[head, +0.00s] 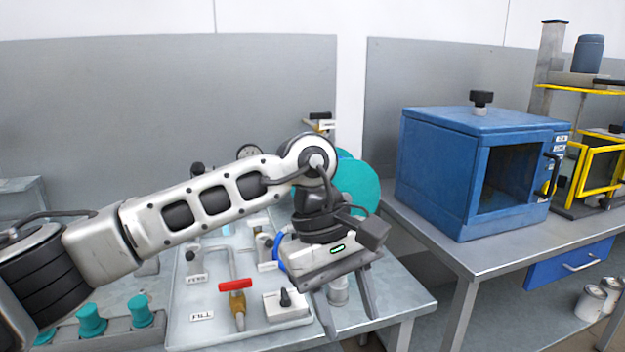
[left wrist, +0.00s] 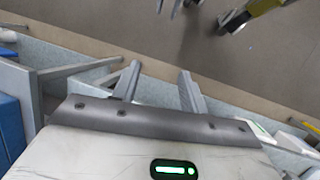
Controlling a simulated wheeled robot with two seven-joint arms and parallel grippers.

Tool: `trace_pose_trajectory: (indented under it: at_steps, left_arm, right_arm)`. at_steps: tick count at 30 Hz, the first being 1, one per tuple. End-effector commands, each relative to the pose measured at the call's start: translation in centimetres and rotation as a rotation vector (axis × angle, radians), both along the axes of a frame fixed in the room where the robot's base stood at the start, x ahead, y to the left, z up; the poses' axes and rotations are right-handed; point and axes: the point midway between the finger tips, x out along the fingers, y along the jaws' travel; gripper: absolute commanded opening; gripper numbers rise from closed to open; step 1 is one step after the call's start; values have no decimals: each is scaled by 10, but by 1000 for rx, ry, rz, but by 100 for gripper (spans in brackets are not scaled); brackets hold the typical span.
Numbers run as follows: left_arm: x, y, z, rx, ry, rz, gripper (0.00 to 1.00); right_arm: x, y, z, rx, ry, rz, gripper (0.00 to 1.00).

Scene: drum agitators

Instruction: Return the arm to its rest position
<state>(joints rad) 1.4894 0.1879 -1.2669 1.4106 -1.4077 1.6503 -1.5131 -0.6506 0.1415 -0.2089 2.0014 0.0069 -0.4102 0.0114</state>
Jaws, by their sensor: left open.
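My left arm reaches in from the left in the head view, across the front of the left bench. My left gripper (head: 349,325) points down near the front right corner of that bench. Its two fingers are spread apart with nothing between them. The left wrist view shows the same open fingers (left wrist: 158,80), with the floor beyond them. My right gripper is in neither view.
The left bench carries a panel (head: 190,335) with a red-handled valve (head: 235,285), and several teal knobs (head: 91,320) stand nearby. A teal disc (head: 358,187) is behind my wrist. A blue oven-like box (head: 437,180) stands on the right bench (head: 480,262).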

Motion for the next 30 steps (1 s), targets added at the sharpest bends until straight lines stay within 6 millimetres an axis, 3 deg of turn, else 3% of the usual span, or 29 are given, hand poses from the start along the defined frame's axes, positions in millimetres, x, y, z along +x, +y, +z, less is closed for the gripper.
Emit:
trace_pose_trajectory:
  at_steps: [3, 8, 12, 14, 17, 20, 23, 25, 26, 30]
  left_arm:
    - [-24, -27, -11, -142, 144, 52, 44]
    - [-58, -63, -13, -357, 413, 179, 44]
    - [-83, -91, 6, -591, 808, 380, 44]
    - [-84, -96, 19, -694, 1038, 503, 44]
    - [-68, -90, 35, -834, 1448, 726, 44]
    - [-38, -66, 32, -927, 1879, 954, 44]
    - [-5, -27, 2, -977, 2326, 1179, 44]
    - [11, 5, -35, -990, 2648, 1327, 44]
    - [16, 20, -52, 919, -2577, -1284, 44]
    - [11, 80, -140, 624, -2148, -1023, 44]
  right_arm:
    - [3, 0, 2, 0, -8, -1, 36]
    - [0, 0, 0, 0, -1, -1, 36]
    - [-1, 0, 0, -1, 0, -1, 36]
    - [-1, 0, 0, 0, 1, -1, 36]
    - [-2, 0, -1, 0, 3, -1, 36]
    - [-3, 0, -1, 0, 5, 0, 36]
    - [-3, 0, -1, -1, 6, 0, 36]
    - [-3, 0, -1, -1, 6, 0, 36]
    - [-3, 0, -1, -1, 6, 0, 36]
    - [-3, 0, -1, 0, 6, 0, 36]
